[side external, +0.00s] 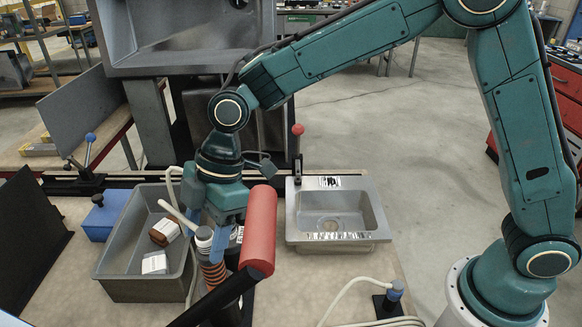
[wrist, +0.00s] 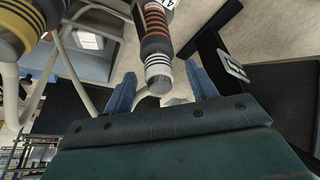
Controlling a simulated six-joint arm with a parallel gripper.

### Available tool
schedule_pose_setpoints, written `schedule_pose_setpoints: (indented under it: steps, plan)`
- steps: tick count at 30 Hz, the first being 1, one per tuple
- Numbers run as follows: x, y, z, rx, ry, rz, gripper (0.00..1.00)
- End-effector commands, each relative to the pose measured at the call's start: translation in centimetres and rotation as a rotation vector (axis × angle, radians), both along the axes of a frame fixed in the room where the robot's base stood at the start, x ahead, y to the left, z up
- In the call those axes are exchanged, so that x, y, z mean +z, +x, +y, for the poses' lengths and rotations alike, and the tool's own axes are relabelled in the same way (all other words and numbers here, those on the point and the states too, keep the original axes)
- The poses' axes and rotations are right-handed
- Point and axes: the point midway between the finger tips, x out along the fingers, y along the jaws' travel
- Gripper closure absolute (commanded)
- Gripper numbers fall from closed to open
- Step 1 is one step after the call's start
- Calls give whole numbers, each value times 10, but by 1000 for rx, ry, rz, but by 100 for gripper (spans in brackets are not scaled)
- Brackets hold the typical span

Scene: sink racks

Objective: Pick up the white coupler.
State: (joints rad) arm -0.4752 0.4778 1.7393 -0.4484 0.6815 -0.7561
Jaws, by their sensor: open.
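A white ringed piece, which looks like the white coupler (side external: 204,235), sits at the top end of an orange-and-black striped shaft (side external: 213,273) in the side view. In the wrist view the white coupler (wrist: 158,68) shows between my two blue fingers, with the striped shaft (wrist: 156,28) running away beyond it. My gripper (side external: 207,229) points down over it with its fingers apart. The fingers (wrist: 160,78) are open in the wrist view, with a gap visible on both sides of the coupler. The lower end of the shaft is partly hidden in the side view.
A red roller (side external: 260,228) on a black bar stands close to the right of my gripper. A grey bin (side external: 123,283) with a brown-and-white block (side external: 164,232) and a whitish block (side external: 155,262) is at left. A grey sink (side external: 295,222) lies at right.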

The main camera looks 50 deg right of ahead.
Motion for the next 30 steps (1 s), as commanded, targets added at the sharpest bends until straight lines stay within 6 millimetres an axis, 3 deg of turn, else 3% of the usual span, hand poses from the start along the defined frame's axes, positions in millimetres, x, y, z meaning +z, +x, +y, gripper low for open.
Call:
schedule_pose_setpoints:
  steps: [8,15,30]
  plan:
    - [0,0,0,0,0,0,43]
    - [0,0,0,0,0,0,88]
    - [8,0,0,0,1,-1,92]
